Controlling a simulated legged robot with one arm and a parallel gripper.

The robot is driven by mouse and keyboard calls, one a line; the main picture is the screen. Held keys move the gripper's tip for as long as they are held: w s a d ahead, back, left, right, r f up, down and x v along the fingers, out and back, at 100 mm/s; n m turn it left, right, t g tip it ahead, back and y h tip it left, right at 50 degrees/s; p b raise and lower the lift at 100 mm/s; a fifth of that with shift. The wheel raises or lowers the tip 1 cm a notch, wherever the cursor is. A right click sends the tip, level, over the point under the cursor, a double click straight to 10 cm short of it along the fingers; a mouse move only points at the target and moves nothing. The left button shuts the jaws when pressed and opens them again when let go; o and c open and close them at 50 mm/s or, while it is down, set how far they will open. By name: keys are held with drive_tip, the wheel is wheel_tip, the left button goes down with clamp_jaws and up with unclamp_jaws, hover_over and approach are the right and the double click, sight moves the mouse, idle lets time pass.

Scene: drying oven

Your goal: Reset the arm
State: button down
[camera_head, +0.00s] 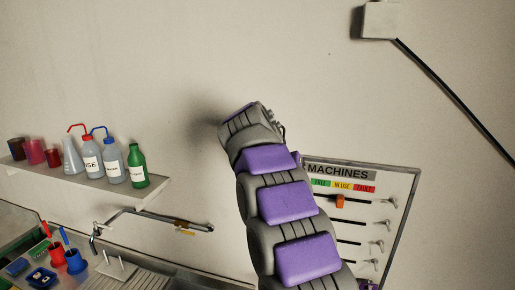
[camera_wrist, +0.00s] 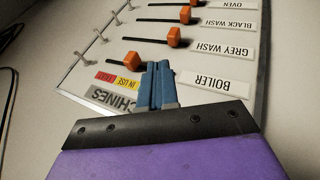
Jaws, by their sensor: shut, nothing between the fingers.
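My gripper (camera_wrist: 159,84) shows in the wrist view with its two blue fingers together and nothing between them. The fingertips overlap the picture of the machines board near the BOILER row; I cannot tell whether they touch it. In the head view my purple and grey arm rises from the bottom, with its end raised in front of the bare wall. The gripper fingers are hidden there.
The machines board (camera_head: 340,173) hangs on the wall, partly behind my arm, with orange sliders (camera_wrist: 174,37) on black slots. A shelf (camera_head: 95,188) at left holds bottles and beakers. Below it are red and blue cups (camera_head: 75,262).

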drive_tip(key=s+d+f+n+g+y+b, duration=0.15)
drive_tip(key=s+d+f, duration=0.25)
drive_tip(key=s, duration=0.4)
drive_tip(key=s+d+f+n+y+b, duration=0.1)
drive_tip(key=s+d+f+b, duration=0.2)
drive_tip(key=s+f, duration=0.3)
drive_tip(key=s+a+f+y+b, duration=0.1)
drive_tip(key=s+f+b, duration=0.1)
drive_tip(key=s+f, duration=0.4)
drive_tip(key=s+a+f+g+y+b, duration=0.1)
drive_tip(key=s+f, duration=0.5)
drive_tip(key=s, duration=0.9)
drive_tip(key=s+a+f+g+y+b, duration=0.1)
drive_tip(key=s+a+f+y+b, duration=0.1)
drive_tip(key=s+f, duration=0.5)
drive_tip(key=shift+s+a+n+b, duration=0.5)
drive_tip(key=shift+s+b, duration=0.5)
drive_tip(key=shift+s, duration=1.1)
